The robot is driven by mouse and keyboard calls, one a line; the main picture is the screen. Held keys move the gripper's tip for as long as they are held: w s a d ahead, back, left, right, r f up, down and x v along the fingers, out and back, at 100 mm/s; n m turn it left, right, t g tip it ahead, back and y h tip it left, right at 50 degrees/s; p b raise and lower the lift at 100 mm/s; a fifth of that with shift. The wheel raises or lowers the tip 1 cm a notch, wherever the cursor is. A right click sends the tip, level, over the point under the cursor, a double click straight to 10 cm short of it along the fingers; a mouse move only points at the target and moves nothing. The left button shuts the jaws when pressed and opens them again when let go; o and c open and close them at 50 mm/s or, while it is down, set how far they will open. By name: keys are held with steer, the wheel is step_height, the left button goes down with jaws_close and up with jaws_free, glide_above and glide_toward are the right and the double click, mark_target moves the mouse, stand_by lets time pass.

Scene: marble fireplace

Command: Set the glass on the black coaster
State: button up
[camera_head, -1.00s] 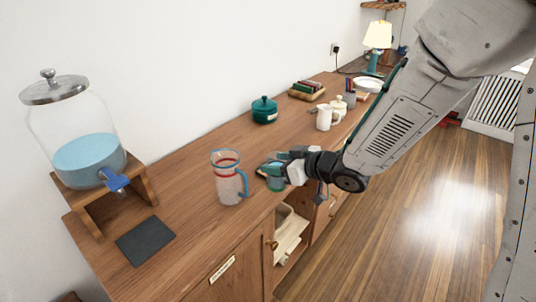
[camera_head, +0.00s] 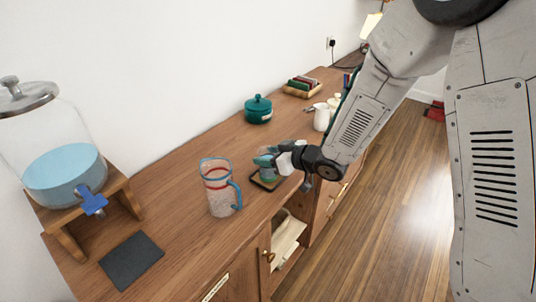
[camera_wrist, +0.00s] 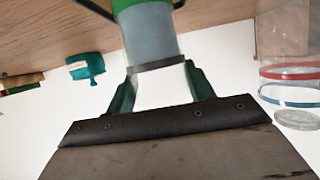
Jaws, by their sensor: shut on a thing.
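The black coaster (camera_head: 131,261) is a dark square slab lying flat and bare on the wooden cabinet top, at the lower left of the head view. My gripper (camera_head: 272,159) is shut on a small bluish-grey glass (camera_head: 267,172). The glass is over a dark-rimmed square tray (camera_head: 278,184); I cannot tell the exact gap beneath it. In the wrist view the glass (camera_wrist: 150,38) sits between the green fingers (camera_wrist: 160,85), with a green band at the picture's top edge. The fingers hide part of it.
A clear jug (camera_head: 221,195) with red and blue bands and a blue handle stands between my gripper and the black coaster. A drink dispenser (camera_head: 65,175) with a blue tap stands on a wooden stand behind the coaster. A teal pot (camera_head: 258,110) is farther back.

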steer(key=shift+a, duration=0.15)
steer(key=shift+f, duration=0.15)
steer(key=o, duration=1.6)
steer(key=shift+c, duration=0.2)
steer(key=shift+s+d+r, duration=0.15)
steer(key=shift+d+r, duration=0.15)
steer(key=v, duration=1.1)
steer(key=shift+s, duration=0.3)
